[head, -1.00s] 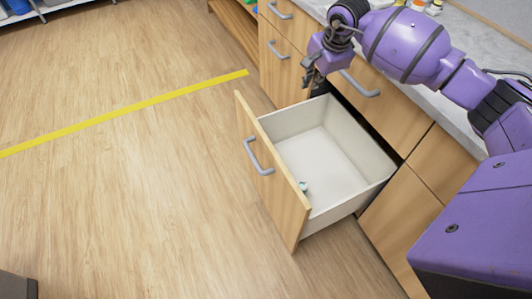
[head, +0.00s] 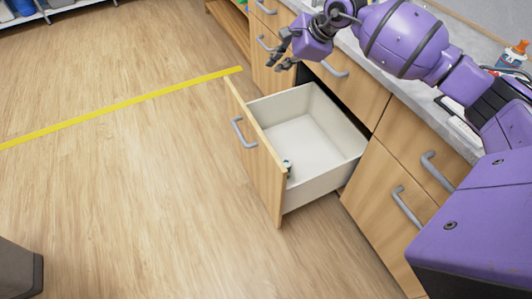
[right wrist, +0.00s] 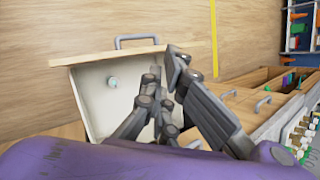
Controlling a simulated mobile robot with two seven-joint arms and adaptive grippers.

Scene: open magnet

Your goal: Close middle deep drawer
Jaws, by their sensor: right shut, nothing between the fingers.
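The deep drawer (head: 322,186) is pulled well out of the wooden cabinet, with its white inside showing. Its wooden front (head: 258,160) carries a grey handle (head: 240,133) facing left. In the right wrist view the open drawer (right wrist: 95,100) lies left of the fingers, its handle (right wrist: 137,40) at the top. My right gripper (head: 281,58) is shut and empty, up beyond the drawer's far side, near the cabinet fronts. It looks apart from the drawer. My left gripper is not in view.
A small greenish object (head: 287,167) lies inside the drawer by its front. Shut fronts with handles flank it, including a right-hand handle (head: 408,208). Bottles stand on the grey counter (head: 455,118). The wooden floor (head: 120,190) left of the drawer is clear.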

